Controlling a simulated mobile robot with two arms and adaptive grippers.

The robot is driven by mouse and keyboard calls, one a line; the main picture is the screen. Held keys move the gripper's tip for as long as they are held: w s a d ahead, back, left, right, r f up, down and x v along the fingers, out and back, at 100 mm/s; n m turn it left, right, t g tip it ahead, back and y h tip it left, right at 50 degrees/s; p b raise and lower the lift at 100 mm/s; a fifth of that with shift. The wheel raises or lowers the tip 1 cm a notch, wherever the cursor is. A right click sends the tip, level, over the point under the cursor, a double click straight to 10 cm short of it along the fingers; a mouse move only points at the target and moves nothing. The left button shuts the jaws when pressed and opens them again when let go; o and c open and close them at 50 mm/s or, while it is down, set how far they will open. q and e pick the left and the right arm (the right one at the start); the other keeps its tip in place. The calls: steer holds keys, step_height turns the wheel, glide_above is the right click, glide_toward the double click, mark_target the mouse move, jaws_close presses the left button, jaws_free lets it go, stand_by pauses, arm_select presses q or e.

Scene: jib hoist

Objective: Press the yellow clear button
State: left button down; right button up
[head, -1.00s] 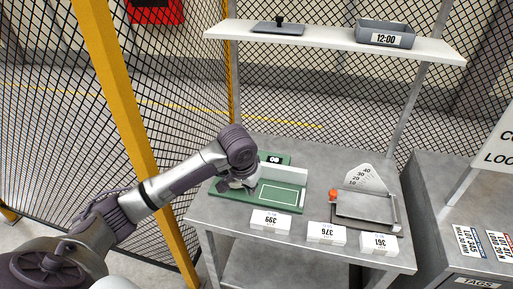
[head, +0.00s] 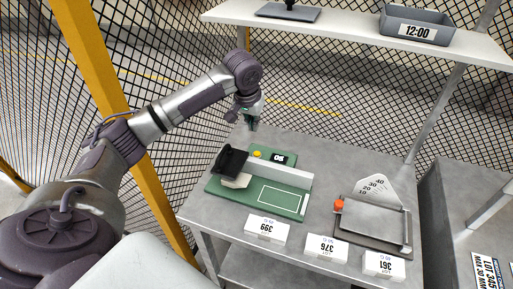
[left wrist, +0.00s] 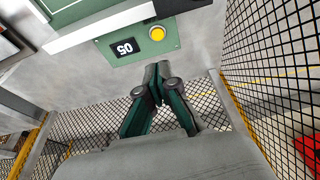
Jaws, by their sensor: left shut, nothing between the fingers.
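The yellow button (head: 257,154) sits on the back strip of a green device (head: 225,191), beside a small dark display (head: 278,158). In the left wrist view the yellow button (left wrist: 157,33) and the display (left wrist: 125,48) show clearly on the green panel. My left gripper (head: 252,126) is shut and empty. It is above and behind the button, pointing down, and looks apart from it. In the left wrist view its closed fingertips (left wrist: 158,69) are just below the button in the picture. My right gripper is not in view.
A black handle (head: 231,160) stands at the device's left end. White labelled blocks (head: 268,229) line the table's front edge. A tray with a scale (head: 372,220) and orange knob is at right. A shelf (head: 350,38) hangs above, and mesh fencing surrounds the table's back.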

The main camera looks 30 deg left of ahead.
arm_select(q)
glide_toward(257, 153)
steer(key=x, duration=0.2)
steer(key=p+x, duration=0.1)
steer(key=x, duration=0.2)
steer(key=shift+w+a+f, duration=0.15)
steer(key=shift+w+f, duration=0.15)
steer(key=shift+w, duration=0.1)
steer(key=shift+f+p, duration=0.3)
steer(key=shift+f, duration=0.4)
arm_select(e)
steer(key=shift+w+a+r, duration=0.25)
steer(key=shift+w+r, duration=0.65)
